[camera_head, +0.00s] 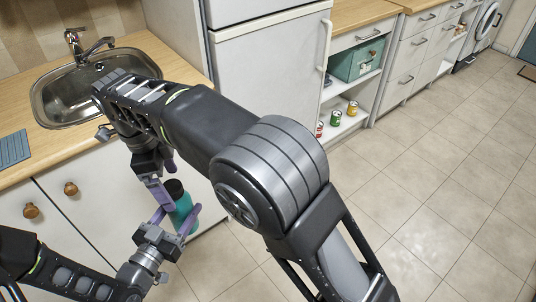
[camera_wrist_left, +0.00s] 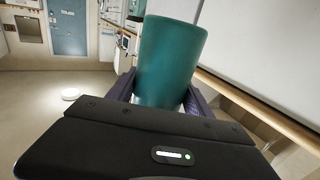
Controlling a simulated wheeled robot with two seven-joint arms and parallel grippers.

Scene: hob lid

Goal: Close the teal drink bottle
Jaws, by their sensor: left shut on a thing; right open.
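The teal bottle (camera_head: 184,213) stands roughly upright in front of the white cupboards, with a dark top (camera_head: 174,188). I cannot tell whether that top is a seated lid. My left gripper (camera_head: 175,222) is shut on the bottle's body, purple fingers on either side. In the left wrist view the teal body (camera_wrist_left: 168,62) rises between the fingers, and no dark top shows. My right gripper (camera_head: 168,180) is open just above and beside the dark top, pointing down. Its arm hides part of the scene, and contact with the top is unclear.
A wooden counter (camera_head: 22,108) with a steel sink (camera_head: 50,100) lies behind at left, a blue-grey ribbed mat (camera_head: 13,149) on it. A white fridge (camera_head: 265,75) stands behind my right arm. Shelves with a teal box (camera_head: 352,62) and cans are further right. The tiled floor is open.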

